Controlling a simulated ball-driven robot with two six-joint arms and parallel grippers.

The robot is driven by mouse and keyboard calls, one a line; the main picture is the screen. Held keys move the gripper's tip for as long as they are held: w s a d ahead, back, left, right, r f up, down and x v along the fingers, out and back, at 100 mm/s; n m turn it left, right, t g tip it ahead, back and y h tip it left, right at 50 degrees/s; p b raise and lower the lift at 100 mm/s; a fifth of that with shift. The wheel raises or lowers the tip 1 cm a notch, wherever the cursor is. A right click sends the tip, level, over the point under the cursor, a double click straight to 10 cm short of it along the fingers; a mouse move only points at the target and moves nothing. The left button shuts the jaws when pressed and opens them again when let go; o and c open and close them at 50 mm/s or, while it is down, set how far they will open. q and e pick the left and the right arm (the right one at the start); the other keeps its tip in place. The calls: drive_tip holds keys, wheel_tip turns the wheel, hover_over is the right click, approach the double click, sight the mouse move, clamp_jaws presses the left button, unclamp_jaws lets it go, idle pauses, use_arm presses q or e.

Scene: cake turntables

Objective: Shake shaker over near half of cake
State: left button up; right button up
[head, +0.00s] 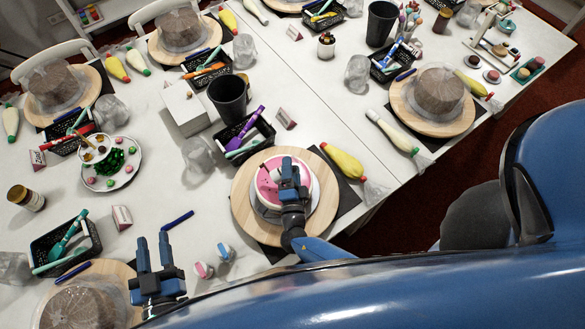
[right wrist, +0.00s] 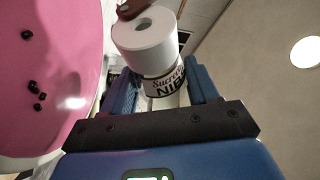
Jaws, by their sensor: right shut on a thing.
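The cake (head: 266,192) has a pink top and sits on a round wooden turntable (head: 243,212). In the right wrist view the cake's pink top (right wrist: 45,60) fills the left side, with several dark bits on it. My right gripper (head: 287,172) is over the cake in the head view and hides part of it. It is shut on a shaker (right wrist: 150,50), a white cylinder with a dark-lettered label and a round hole in its end. The head view does not show the shaker clearly. My left gripper (head: 153,250) is open and empty, left of the turntable.
Two small shakers, pink-topped (head: 203,270) and blue-topped (head: 226,252), stand left of the turntable. A yellow piping bag (head: 345,162) lies to its right. A black basket (head: 245,138) and dark cup (head: 228,95) stand behind. Bare table lies around the blue pen (head: 177,219).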

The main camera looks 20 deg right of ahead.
drive_tip(key=shift+r+n, duration=0.1)
drive_tip(key=shift+n, duration=0.2)
drive_tip(key=shift+a+r, duration=0.1)
drive_tip(key=shift+r, duration=0.05)
drive_tip(key=shift+d+r, duration=0.15)
drive_tip(key=shift+d, duration=0.3)
drive_tip(key=shift+a+f, duration=0.2)
drive_tip(key=shift+a, duration=0.25)
drive_tip(key=shift+s+d+f+m+g, duration=0.2)
drive_tip(key=shift+s+d+f+m, duration=0.1)
drive_tip(key=shift+s+m, duration=0.25)
drive_tip(key=shift+s+d+f+m+g, duration=0.2)
drive_tip(key=shift+s+d+f+m, duration=0.1)
drive_tip(key=shift+s+m, duration=0.25)
drive_tip(key=shift+s+d, duration=0.2)
drive_tip(key=shift+d, duration=0.15)
drive_tip(key=shift+r, duration=0.1)
idle(1.4)
drive_tip(key=shift+n, duration=0.3)
